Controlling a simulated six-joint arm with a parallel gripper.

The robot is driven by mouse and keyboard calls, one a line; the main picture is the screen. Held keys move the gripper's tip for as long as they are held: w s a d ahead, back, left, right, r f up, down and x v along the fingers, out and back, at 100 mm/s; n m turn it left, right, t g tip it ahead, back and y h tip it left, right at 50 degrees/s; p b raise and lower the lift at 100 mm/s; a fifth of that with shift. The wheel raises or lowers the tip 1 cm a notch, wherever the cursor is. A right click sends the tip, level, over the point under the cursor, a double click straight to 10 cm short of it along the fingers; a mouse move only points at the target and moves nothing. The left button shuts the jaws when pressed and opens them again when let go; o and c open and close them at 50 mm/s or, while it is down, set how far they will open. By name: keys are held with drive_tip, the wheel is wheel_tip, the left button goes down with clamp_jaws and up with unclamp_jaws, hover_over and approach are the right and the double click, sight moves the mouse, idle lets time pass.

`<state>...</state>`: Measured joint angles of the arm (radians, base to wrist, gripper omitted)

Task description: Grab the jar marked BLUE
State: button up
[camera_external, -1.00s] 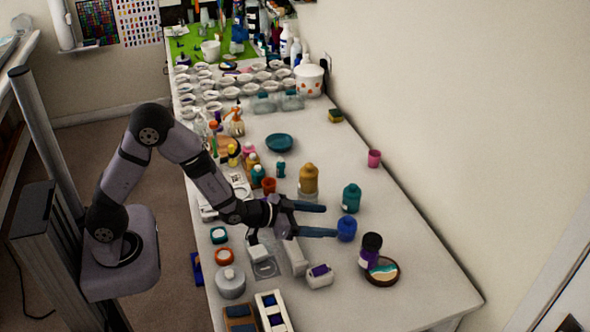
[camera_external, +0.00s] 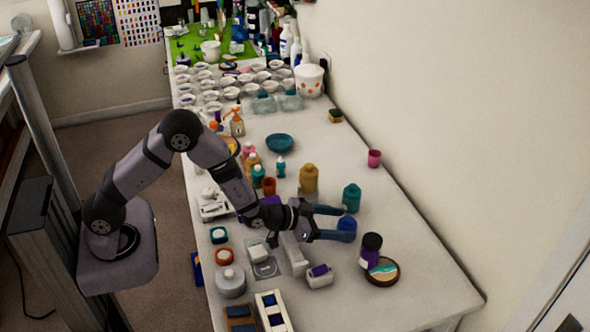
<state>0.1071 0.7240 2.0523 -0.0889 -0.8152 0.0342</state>
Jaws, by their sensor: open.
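A small blue jar (camera_external: 347,223) stands on the right part of the white table; its marking is too small to read. My gripper (camera_external: 343,224) is open, with its fingers pointing right at the jar. One finger is at the jar's far side and the other at its near side, and the jar shows between the tips. I cannot tell whether either finger touches it. The lower part of the jar is partly hidden by the near finger.
A teal bottle (camera_external: 351,198) stands just behind the far finger. A dark purple-labelled jar (camera_external: 370,250) stands to the right, by a round painted coaster (camera_external: 384,272). An amber bottle (camera_external: 309,178) is behind my gripper. The table's right front is clear.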

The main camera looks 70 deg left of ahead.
sight(342, 224)
drive_tip(key=shift+w+f, duration=0.25)
drive_tip(key=shift+w, duration=0.25)
drive_tip(key=c, duration=1.2)
drive_tip(key=shift+r, duration=0.25)
drive_tip(key=shift+r+b, duration=1.05)
drive_tip(key=shift+r, duration=3.75)
drive_tip(key=shift+c, duration=0.2)
